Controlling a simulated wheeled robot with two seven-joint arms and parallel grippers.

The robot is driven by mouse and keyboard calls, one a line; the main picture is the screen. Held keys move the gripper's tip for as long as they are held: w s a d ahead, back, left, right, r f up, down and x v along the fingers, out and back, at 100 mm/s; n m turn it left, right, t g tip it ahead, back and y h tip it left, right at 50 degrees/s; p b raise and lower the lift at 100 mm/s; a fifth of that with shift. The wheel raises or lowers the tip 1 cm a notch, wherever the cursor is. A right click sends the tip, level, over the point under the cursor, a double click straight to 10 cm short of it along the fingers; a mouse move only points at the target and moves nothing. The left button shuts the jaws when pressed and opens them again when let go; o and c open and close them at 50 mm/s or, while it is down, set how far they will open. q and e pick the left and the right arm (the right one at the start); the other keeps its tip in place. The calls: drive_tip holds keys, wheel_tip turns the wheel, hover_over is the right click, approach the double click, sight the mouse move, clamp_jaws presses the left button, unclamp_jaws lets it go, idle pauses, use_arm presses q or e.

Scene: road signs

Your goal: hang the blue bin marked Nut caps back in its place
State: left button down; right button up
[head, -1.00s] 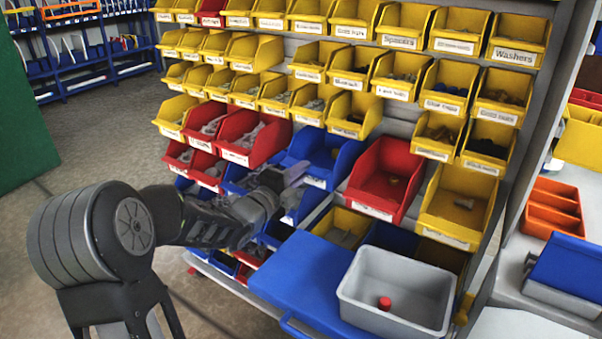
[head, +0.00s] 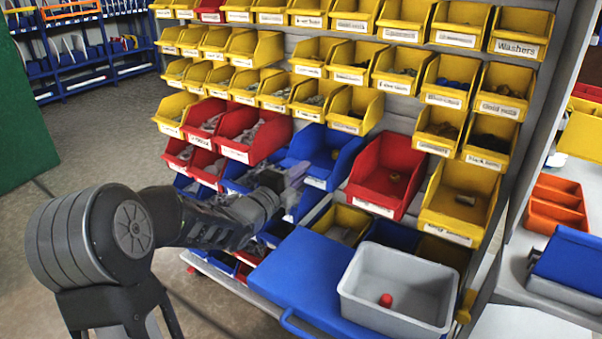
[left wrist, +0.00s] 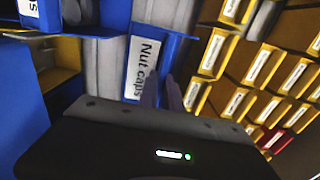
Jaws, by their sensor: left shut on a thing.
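The blue bin marked Nut caps (left wrist: 173,47) is in the left wrist view, its white label facing the camera. My left gripper (left wrist: 163,93) has its two fingers at the bin's front edge beside the label and is shut on it. In the head view my left gripper (head: 293,178) reaches to the lower middle of the bin rack, just below a large blue bin (head: 322,152). Part of a blue bin (head: 307,207) shows beside the fingers. My arm hides much of that area, and whether the held bin sits on a rail cannot be told. My right gripper is out of view.
Yellow bins fill the upper rack, with red bins (head: 385,175) lower down. A blue cart top (head: 300,275) with a grey tub (head: 395,290) holding a small red thing stands close in front of the lower rows. Neighbouring bins crowd the gripper.

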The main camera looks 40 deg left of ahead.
use_arm(q)
drive_tip(key=shift+f+b, duration=0.25)
drive_tip(key=shift+b, duration=0.05)
idle(0.5)
drive_tip(key=c, duration=1.5)
unclamp_jaws()
drive_tip(key=shift+o, duration=0.2)
drive_tip(key=shift+f, duration=0.1)
drive_tip(key=s, duration=0.7)
drive_tip(key=shift+s, duration=0.4)
drive_tip(key=shift+d, duration=0.1)
